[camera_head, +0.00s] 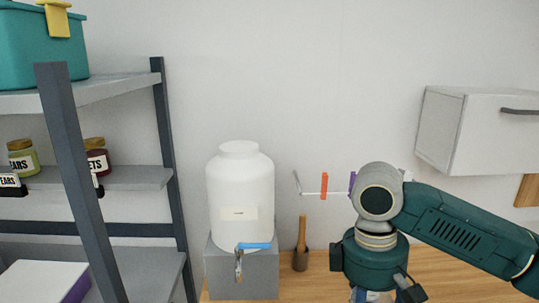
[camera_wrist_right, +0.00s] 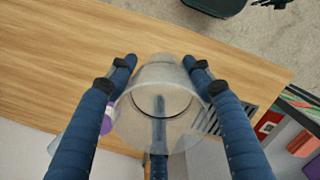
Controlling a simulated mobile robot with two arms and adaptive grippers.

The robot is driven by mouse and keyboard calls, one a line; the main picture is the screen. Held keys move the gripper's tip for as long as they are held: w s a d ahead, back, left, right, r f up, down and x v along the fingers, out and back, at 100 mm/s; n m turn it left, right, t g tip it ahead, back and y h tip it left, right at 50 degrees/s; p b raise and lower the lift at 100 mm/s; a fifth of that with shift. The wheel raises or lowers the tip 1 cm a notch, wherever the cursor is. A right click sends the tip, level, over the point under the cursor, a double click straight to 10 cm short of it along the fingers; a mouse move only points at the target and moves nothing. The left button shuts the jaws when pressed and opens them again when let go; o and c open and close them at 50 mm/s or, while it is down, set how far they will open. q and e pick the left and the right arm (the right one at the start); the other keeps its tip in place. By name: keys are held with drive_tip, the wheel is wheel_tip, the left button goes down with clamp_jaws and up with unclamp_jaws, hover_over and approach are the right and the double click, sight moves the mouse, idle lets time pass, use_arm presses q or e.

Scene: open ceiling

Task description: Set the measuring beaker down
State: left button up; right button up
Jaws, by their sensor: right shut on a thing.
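The measuring beaker (camera_wrist_right: 160,75) is clear and see-through. It sits between the blue fingers of my right gripper (camera_wrist_right: 161,64) in the right wrist view, with a finger on each side and another blue part showing through or behind it. The gripper is shut on it. The beaker is over the wooden worktop (camera_wrist_right: 60,55); I cannot tell whether it touches it. In the head view my right arm comes in from the right, and its hand runs off the bottom edge, mostly hidden. My left gripper is not in view.
A white jug with a blue tap (camera_head: 240,185) stands on a grey block (camera_head: 243,275). A wooden-handled tool in a holder (camera_head: 301,250) is beside it. A grey shelf rack (camera_head: 130,178) is at left, a white wall cabinet (camera_head: 475,130) at right. The worktop's left part is bare in the wrist view.

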drive_tip(key=m, duration=0.1)
drive_tip(key=s+m, duration=0.1)
drive_tip(key=m, duration=0.2)
drive_tip(key=shift+s+d+f, duration=0.2)
drive_tip(key=shift+s+d, duration=0.05)
drive_tip(key=shift+d, duration=0.1)
drive_tip(key=m, duration=0.1)
drive_tip(key=s+m, duration=0.1)
drive_tip(key=m, duration=0.1)
drive_tip(key=s+m+y, duration=0.1)
drive_tip(key=m, duration=0.1)
drive_tip(key=shift+d+f, duration=0.2)
drive_tip(key=shift+f, duration=0.05)
drive_tip(key=shift+c, duration=0.2)
drive_tip(key=s+f, duration=0.4)
drive_tip(key=f, duration=0.1)
drive_tip(key=shift+m, duration=0.3)
drive_tip(key=shift+w+r, duration=0.1)
